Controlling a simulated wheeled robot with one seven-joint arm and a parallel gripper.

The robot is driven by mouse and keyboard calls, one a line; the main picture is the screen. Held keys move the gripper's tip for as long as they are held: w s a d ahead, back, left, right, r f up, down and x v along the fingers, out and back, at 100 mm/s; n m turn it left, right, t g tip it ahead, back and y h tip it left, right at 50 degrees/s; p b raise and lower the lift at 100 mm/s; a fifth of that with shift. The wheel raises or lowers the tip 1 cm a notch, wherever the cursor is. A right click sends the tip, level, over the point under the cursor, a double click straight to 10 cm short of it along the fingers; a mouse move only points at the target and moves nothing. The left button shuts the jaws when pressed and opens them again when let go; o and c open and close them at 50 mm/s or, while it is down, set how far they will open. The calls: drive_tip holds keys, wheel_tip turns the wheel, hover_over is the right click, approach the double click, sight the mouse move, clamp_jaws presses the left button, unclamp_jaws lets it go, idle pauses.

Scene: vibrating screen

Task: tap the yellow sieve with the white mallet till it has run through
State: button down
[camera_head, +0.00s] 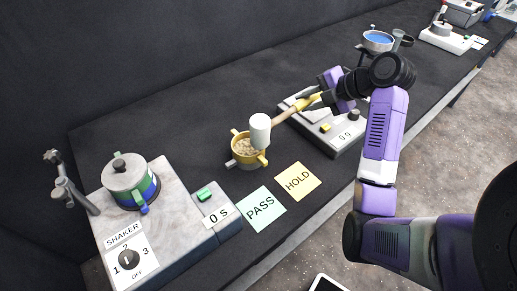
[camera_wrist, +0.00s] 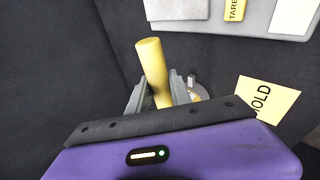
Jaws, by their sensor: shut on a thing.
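The yellow sieve (camera_head: 235,157) sits on the dark bench in the head view, with light tan grains (camera_head: 247,147) inside it. The white mallet's head (camera_head: 260,131) is over the sieve's right side; I cannot tell whether it touches the rim. Its wooden handle (camera_head: 289,112) runs up to the right into my gripper (camera_head: 318,97). In the wrist view my gripper (camera_wrist: 162,95) is shut on the yellow grip end (camera_wrist: 152,68) of the handle. The mallet's head is hidden in that view, and only a small part of the sieve (camera_wrist: 198,92) shows beside the right finger.
A shaker (camera_head: 160,225) with a lidded sieve stack (camera_head: 130,182) stands at left, its display reading 0 s. A green PASS card (camera_head: 261,208) and a yellow HOLD card (camera_head: 298,181) lie before the sieve. A scale (camera_head: 337,141) stands right of it. A blue-filled bowl (camera_head: 377,41) is farther back.

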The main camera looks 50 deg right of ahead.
idle(0.3)
drive_tip(key=shift+r+p, duration=1.75)
drive_tip(key=shift+r, duration=0.75)
